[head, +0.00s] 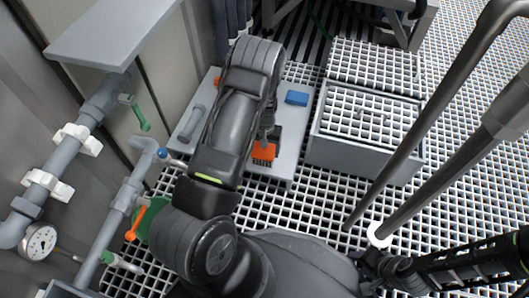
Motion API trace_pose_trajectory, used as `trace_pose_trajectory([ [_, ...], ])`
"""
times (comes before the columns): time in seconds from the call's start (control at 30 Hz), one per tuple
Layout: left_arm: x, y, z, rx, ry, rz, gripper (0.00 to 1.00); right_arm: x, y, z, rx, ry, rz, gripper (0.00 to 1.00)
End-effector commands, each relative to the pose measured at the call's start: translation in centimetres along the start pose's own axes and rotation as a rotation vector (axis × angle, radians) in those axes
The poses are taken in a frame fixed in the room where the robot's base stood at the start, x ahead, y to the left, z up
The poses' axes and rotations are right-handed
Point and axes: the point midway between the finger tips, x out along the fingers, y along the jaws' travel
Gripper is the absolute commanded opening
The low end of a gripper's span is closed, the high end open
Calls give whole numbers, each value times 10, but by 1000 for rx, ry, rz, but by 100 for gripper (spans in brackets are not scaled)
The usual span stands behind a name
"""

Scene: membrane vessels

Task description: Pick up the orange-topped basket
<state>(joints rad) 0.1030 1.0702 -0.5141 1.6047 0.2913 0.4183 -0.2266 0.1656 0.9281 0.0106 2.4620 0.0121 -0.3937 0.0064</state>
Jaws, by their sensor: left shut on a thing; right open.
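The orange-topped basket (263,153) is near the front of a light grey bench, just right of my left forearm. Its orange part shows, and the rest is largely hidden by my arm and gripper. My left gripper (266,140) is small and dark against the basket's upper side. It is shut on the basket, though its fingertips are hard to make out. I cannot tell whether the basket is clear of the bench. My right arm crosses the lower right corner, and its gripper is out of view.
A blue block (297,98) lies on the bench (277,172), right of my arm. A grey bin with a white grid top (362,125) stands to the right. Pipes, valves and a gauge (39,243) line the left wall. Dark slanting rails (440,130) cross the right side.

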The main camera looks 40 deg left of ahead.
Motion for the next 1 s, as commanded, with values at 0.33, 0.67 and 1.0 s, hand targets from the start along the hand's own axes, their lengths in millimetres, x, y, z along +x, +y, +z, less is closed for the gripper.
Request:
trace_pose_trajectory([
  [0.33,0,0,0,0,0,0,27,0,0,0,0,0,0,44],
  [0.67,-26,0,-1,-1,2,1,27,-12,-4,1,-1,-1,2,44],
  [1.0,-89,1,-1,1,2,1,27,-40,-14,3,-3,-12,3,44],
])
